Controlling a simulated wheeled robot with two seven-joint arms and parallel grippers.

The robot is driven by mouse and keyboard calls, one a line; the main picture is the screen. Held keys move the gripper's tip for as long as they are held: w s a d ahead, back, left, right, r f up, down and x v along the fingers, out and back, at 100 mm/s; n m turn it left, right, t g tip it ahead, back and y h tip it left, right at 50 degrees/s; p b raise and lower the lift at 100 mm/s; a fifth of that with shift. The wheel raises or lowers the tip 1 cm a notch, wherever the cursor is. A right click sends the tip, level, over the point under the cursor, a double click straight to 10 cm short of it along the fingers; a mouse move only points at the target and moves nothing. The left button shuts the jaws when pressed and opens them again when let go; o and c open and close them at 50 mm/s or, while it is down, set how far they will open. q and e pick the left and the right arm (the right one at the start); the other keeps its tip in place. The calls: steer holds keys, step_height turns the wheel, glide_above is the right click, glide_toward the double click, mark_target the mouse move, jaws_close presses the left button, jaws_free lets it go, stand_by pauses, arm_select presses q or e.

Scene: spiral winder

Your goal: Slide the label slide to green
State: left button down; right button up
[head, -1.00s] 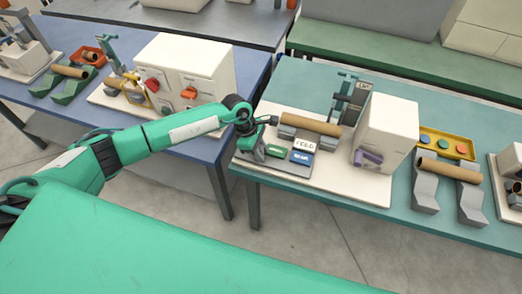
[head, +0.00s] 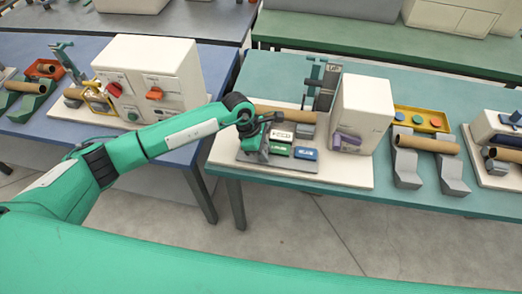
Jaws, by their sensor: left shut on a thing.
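The label slide's white lettered plate (head: 281,135) is on the cream board of the winder on the teal table. It lies just behind the green label (head: 278,149), and the blue label (head: 305,154) is to the right of the green one. My left gripper (head: 258,150) is low at the left end of these labels, shut on a part of the label slide. Its fingertips and the part between them are too small and covered to make out. My right gripper is not in view.
A cardboard tube (head: 285,115) lies behind the labels, partly covered by my left wrist. A white box (head: 361,115) with a purple handle (head: 347,140) stands to the right. A yellow tray (head: 421,119) with coloured discs is farther right.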

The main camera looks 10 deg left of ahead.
arm_select(q)
steer(key=c, duration=1.2)
jaws_free()
steer(key=shift+o, duration=0.3)
steer(key=shift+r, duration=0.15)
steer(key=b+v, duration=0.4)
steer(key=v, duration=0.9)
steer(key=shift+r, duration=0.3)
